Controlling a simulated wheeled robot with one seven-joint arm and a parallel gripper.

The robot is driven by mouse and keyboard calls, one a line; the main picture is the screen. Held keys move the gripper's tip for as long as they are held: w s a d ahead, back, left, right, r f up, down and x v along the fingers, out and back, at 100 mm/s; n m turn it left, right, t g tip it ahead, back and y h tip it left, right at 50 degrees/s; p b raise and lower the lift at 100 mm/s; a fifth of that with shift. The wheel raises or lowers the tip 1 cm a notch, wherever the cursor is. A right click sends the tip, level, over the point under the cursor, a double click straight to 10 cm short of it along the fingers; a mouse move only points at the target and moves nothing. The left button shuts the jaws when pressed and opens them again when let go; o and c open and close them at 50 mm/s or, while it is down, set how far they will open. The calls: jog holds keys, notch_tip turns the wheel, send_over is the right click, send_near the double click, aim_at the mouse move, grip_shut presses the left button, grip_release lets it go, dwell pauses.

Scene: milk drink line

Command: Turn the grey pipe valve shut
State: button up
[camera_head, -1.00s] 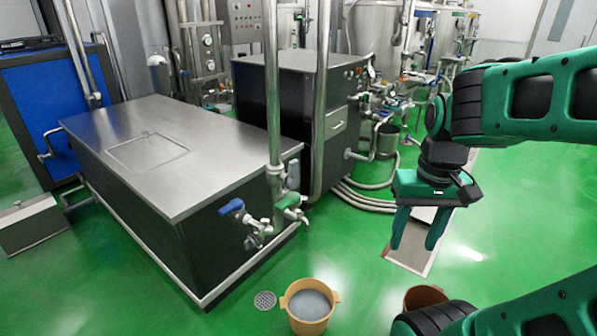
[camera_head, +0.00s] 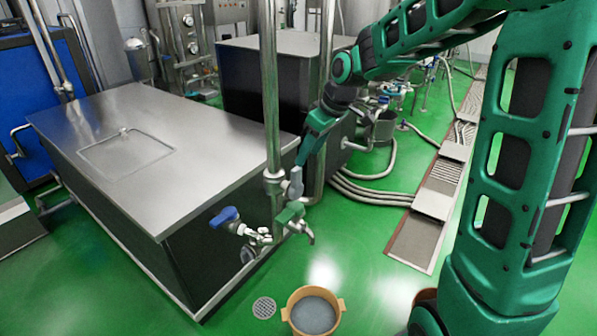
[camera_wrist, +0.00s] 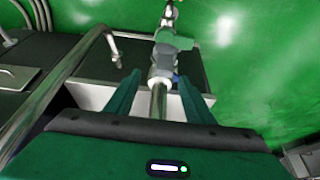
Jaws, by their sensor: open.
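The grey pipe valve (camera_head: 295,184) is on the upright steel pipe (camera_head: 271,90) at the front right corner of the steel-topped tank. Its grey handle stands upright, above a green-handled tap (camera_head: 291,212). My gripper (camera_head: 304,160) is just above the grey handle, pointing down; whether it touches is unclear. In the wrist view my gripper (camera_wrist: 159,80) is open, with the steel pipe (camera_wrist: 158,100) showing between its two fingers. Pale valve fittings and the green handle (camera_wrist: 180,40) lie beyond the fingertips there. The grey handle is hard to pick out in that view.
A blue-handled valve (camera_head: 224,217) sticks out left of the grey one. The steel-topped tank (camera_head: 200,170) is on the left and a dark cabinet (camera_head: 240,80) behind. A tan bucket (camera_head: 288,314) stands on the green floor beside a round drain (camera_head: 264,308). Hoses run to the right.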

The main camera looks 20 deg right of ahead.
aim_at(298, 169)
jog(key=x, duration=0.6)
jog(key=a+x, duration=0.1)
jog(key=x, duration=0.2)
jog(key=shift+f, duration=0.2)
jog(key=shift+a+f, duration=0.1)
jog(key=shift+c, duration=0.5)
